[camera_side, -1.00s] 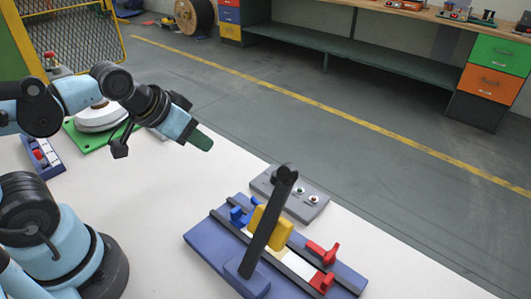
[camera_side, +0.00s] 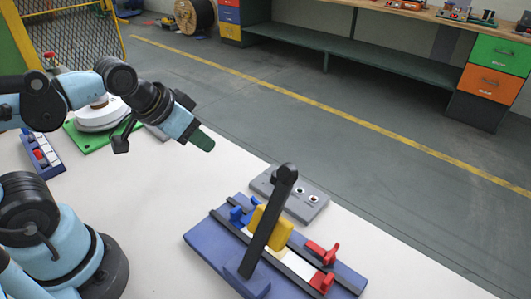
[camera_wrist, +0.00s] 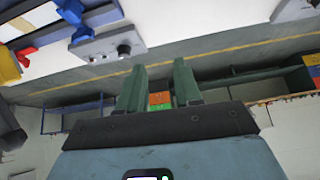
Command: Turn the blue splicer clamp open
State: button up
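The blue splicer clamp (camera_side: 237,216) sits at the left end of the splicer (camera_side: 207,240), a blue base with dark rails. Part of the clamp is hidden behind the yellow block (camera_side: 281,235) and the dark lever (camera_side: 268,222). The clamp also shows at the top left of the wrist view (camera_wrist: 72,12). My gripper (camera_side: 205,141) is in the air over the table, up and left of the clamp in the side view, and apart from it. In the wrist view its two green fingers (camera_wrist: 160,80) are spread with nothing between them.
A red clamp (camera_side: 322,252) is at the splicer's right end. A grey control box (camera_side: 300,205) with buttons lies behind the splicer. The dark lever stands up tilted over the splicer. The white table (camera_side: 150,210) is clear between my base and the splicer.

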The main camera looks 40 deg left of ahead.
jog(key=w+d+r+m+g, duration=0.25)
jog(key=d+m, duration=0.35)
jog(key=m, duration=0.3)
jog(key=m+g, duration=0.4)
jog(key=m, duration=0.4)
send_near(259, 200)
jog(key=shift+w+d+f, duration=0.1)
jog(key=shift+f, duration=2.15)
jog(key=shift+w+d+f, duration=0.1)
jog(key=shift+f, duration=2.15)
jog(key=shift+c, duration=0.5)
grip_shut()
